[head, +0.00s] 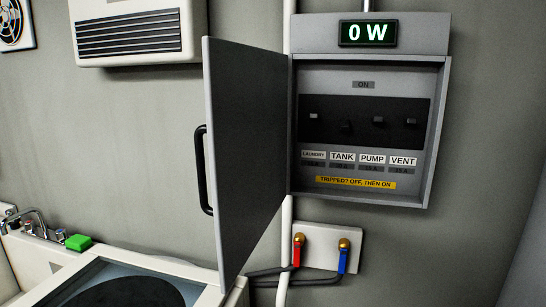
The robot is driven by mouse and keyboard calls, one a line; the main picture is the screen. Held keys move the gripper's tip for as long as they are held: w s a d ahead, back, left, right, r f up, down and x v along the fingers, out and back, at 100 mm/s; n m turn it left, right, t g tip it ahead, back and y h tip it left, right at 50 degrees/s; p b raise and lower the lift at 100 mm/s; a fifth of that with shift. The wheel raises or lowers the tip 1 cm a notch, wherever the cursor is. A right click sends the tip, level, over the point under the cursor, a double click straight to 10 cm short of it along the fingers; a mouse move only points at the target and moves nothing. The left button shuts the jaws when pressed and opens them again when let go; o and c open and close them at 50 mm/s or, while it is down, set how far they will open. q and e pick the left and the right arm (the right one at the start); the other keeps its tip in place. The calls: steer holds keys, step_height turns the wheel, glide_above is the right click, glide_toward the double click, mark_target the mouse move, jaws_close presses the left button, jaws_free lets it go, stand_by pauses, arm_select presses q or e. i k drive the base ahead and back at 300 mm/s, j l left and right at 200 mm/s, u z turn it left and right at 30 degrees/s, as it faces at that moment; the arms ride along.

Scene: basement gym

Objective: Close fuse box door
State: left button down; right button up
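The fuse box (438,135) hangs on the wall right of centre, with a lit "0 W" display (368,33) on top. Its grey door (245,150) is hinged on the box's left side and stands wide open, swung out toward me. A black bar handle (203,170) is on the door's left, free edge. Inside the box is a black panel (330,131) with several switches, labelled LAUNDRY, TANK, PUMP and VENT, above a yellow strip (356,182). Neither of my grippers is in view.
A white vented heater (140,30) is on the wall at upper left. Red (297,250) and blue (343,262) valves sit below the box. A washer top (205,276), a tap (30,222) and a green sponge (79,242) are at lower left. Wall right of the box is bare.

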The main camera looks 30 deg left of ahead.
mark_target(246, 86)
steer(key=k+j, duration=0.2)
steer(key=k, duration=0.25)
steer(key=k+j, duration=0.15)
steer(key=k, duration=0.3)
steer(key=k+j, duration=0.1)
steer(key=j, duration=0.25)
steer(key=k+j, duration=0.15)
steer(key=j, duration=0.15)
steer(key=k+j+z, duration=0.1)
steer(key=j, duration=0.25)
steer(key=k+j, duration=0.15)
steer(key=j, duration=0.15)
